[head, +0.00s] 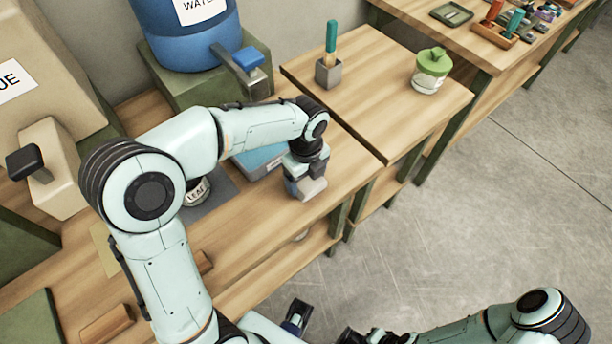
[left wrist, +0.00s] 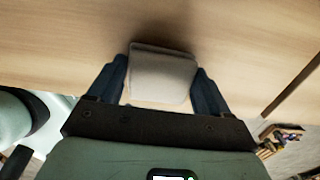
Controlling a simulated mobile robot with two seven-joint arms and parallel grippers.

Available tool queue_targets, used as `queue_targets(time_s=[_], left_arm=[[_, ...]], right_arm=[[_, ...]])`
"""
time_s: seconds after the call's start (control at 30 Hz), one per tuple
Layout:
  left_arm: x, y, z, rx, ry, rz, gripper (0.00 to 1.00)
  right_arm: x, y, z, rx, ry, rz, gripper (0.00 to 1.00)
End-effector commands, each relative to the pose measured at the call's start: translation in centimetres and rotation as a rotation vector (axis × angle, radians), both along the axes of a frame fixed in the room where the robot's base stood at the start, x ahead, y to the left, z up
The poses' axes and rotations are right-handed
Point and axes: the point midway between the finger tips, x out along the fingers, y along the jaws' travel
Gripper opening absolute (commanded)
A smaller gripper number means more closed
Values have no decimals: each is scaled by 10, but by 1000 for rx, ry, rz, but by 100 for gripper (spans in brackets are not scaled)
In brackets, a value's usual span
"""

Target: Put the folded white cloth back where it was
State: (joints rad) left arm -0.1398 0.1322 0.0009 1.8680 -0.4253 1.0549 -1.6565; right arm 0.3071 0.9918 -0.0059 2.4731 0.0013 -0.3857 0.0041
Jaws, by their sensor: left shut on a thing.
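The folded white cloth (left wrist: 162,78) is a small pale pad between the two dark fingers of my left gripper (left wrist: 160,85) in the left wrist view. In the head view the left gripper (head: 304,178) is shut on the cloth (head: 312,188) near the front edge of the wooden bench (head: 352,160). I cannot tell whether the cloth touches the bench top. My right arm is at the bottom right of the head view; its gripper is partly cut off by the lower edge, and its opening is unclear.
A blue-grey tray (head: 262,160) and a jar labelled LEAF (head: 197,192) lie just left of the left gripper. A blue water dispenser (head: 190,35) stands behind. A brush holder (head: 328,72) and a green-lidded jar (head: 430,72) stand on the bench to the right.

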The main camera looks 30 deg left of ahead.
Motion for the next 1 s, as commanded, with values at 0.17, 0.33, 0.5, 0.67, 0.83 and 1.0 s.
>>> queue_targets(time_s=[0.17,0.33,0.5,0.67,0.83,1.0], left_arm=[[0,0,1,1,-1,0,50],[0,0,-4,0,0,0,50],[0,0,-3,1,0,0,100],[0,0,-2,1,-1,0,100],[1,0,15,-1,-4,1,100],[2,0,51,0,-8,0,100]], right_arm=[[0,0,0,0,0,0,0],[-1,0,-2,0,1,0,0],[-1,0,-1,0,0,0,0],[0,0,-1,0,0,0,0],[1,0,3,0,-1,0,0],[4,0,10,0,-4,0,0]])
